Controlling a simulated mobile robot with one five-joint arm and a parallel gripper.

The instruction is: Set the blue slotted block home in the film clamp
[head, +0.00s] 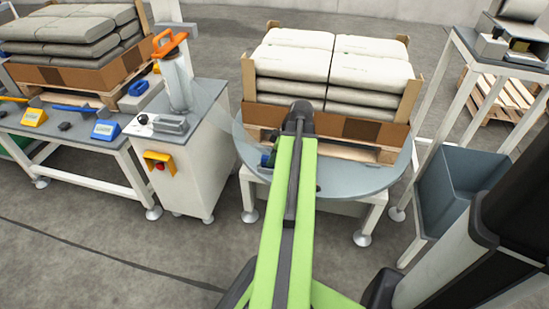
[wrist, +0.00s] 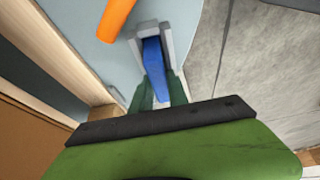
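The blue slotted block (wrist: 153,66) shows in the wrist view between the two dark green fingers of my gripper (wrist: 159,88), which look shut on its near end. Its far end lies between the walls of a grey U-shaped holder (wrist: 139,48), which seems to be the film clamp. I cannot tell whether the block is fully seated; its slot is not clear. In the head view my green arm hides most of this spot. Only a small blue bit (head: 264,160) shows beside the arm, at the left part of the turntable.
The round turntable (head: 388,172) bears a pallet of stacked sacks (head: 290,65) close by. An orange bar (wrist: 116,18) lies near the holder. A white cabinet (head: 180,165) stands left, and a shelf frame with a grey bin (head: 455,180) stands right. Floor in front is clear.

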